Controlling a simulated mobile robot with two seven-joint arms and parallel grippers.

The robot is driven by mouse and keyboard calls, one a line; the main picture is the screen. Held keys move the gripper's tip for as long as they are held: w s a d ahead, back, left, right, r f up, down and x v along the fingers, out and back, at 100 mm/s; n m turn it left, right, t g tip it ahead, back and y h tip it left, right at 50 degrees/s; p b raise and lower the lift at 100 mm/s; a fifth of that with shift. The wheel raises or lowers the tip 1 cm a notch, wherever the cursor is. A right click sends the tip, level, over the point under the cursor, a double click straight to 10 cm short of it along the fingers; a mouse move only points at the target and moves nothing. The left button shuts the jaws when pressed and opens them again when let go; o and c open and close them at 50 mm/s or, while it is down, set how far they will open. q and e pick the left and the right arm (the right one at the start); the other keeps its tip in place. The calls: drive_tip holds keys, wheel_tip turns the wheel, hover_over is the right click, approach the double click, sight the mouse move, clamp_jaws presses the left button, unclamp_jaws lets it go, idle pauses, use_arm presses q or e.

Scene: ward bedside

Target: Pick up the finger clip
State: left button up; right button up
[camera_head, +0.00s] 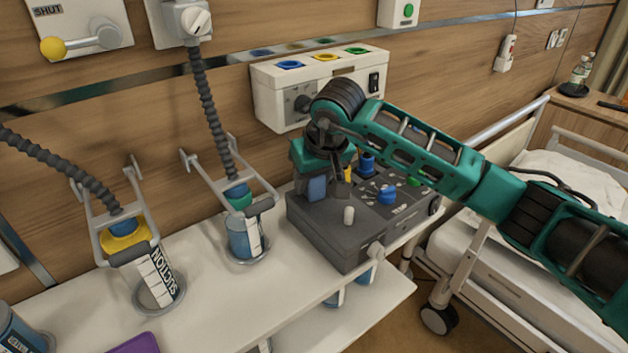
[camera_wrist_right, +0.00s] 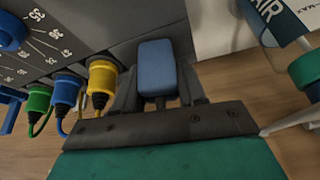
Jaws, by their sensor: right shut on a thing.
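The finger clip (camera_head: 317,188) is a small blue block with rounded edges. It shows in the right wrist view (camera_wrist_right: 157,67) between the dark fingers of my right gripper (camera_wrist_right: 158,92). In the head view my right gripper (camera_head: 322,168) points down at the left end of the dark grey device box (camera_head: 345,238), and its jaws are shut on the clip. I cannot tell whether the clip still touches the box. My left gripper is not in view.
Yellow (camera_wrist_right: 103,80), blue (camera_wrist_right: 66,92) and green (camera_wrist_right: 38,101) plugs sit beside the gripper. Two suction jars, a yellow-topped one (camera_head: 158,285) and a green-topped one (camera_head: 244,238), stand to the left on the white shelf (camera_head: 225,310). A bed (camera_head: 490,265) is at right.

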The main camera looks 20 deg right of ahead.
drive_tip(key=shift+r, duration=0.1)
drive_tip(key=shift+r, duration=0.5)
wheel_tip(320, 180, up, 2)
drive_tip(key=shift+r, duration=0.15)
drive_tip(key=s+d+b, duration=0.2)
drive_tip(key=s+d, duration=0.1)
drive_tip(key=s, duration=1.4)
drive_tip(key=shift+w+d+r+b, duration=0.1)
drive_tip(key=shift+w+r+b, duration=0.15)
drive_tip(key=shift+w+r, duration=0.9)
drive_tip(key=shift+w+d+r+b, duration=0.15)
drive_tip(key=shift+w+r, duration=0.25)
drive_tip(key=shift+w, duration=1.35)
drive_tip(key=shift+w+r+b, duration=0.3)
drive_tip(key=shift+w+r, duration=0.5)
drive_tip(key=shift+w, duration=0.65)
wheel_tip(320, 180, down, 3)
drive_tip(key=shift+f+b, duration=0.1)
drive_tip(key=shift+b, duration=0.95)
drive_tip(key=shift+f, duration=0.3)
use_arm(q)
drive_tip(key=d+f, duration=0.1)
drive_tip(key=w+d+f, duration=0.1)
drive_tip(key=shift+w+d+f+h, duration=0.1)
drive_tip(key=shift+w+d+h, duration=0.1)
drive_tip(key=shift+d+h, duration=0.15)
